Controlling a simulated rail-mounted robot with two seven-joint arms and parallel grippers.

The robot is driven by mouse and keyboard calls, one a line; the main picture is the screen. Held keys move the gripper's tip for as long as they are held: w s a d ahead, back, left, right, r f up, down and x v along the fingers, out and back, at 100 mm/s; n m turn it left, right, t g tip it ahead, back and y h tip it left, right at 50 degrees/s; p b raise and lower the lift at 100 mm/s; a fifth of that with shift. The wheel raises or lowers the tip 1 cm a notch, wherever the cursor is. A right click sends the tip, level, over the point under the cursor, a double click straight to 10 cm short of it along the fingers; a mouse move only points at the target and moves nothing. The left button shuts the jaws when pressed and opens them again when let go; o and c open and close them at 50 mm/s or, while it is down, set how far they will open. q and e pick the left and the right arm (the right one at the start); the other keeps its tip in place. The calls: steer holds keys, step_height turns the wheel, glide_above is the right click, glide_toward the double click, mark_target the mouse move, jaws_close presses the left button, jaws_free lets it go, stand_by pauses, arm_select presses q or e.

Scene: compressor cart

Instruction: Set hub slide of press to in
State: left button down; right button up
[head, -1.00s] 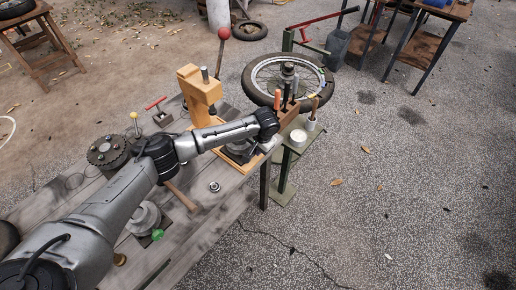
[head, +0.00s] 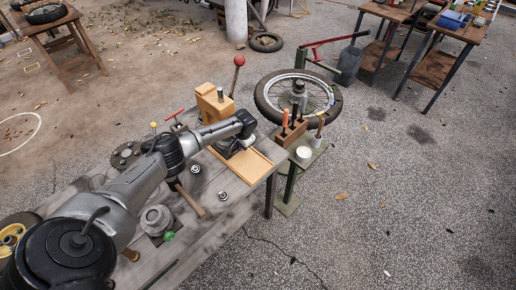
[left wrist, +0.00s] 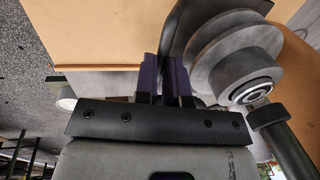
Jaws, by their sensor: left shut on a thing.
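The press (head: 213,106) is an orange-tan frame on the workbench, with a red-knobbed lever (head: 236,76) rising beside it. My left arm reaches across the bench, and its wrist bends down just right of the press. My left gripper (left wrist: 164,62) shows in the left wrist view with its dark purple fingers close together, shut on a dark part (left wrist: 180,30) that I take to be the hub slide. A grey stepped hub (left wrist: 238,55) sits right beside the fingers. My wrist and gripper partly hide the slide in the head view. My right gripper is not in view.
A spoked wheel (head: 299,96) and a wooden tool block (head: 291,133) stand to the right. Several small parts lie on the bench (head: 222,212). The floor on the right is mostly clear.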

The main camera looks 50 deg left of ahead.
arm_select(q)
steer(key=shift+s+a+f, duration=0.1)
steer(key=shift+a+f, duration=0.05)
steer(key=shift+f, duration=0.05)
steer(key=c, duration=1.2)
jaws_free()
steer(key=shift+a+r, duration=0.1)
steer(key=shift+r, duration=0.05)
steer(key=shift+r, duration=0.25)
step_height(320, 180, up, 13)
steer(key=d+p, duration=0.2)
steer(key=shift+w+d+p, duration=0.25)
steer(key=shift+d+p, duration=0.05)
steer(key=shift+p, duration=0.05)
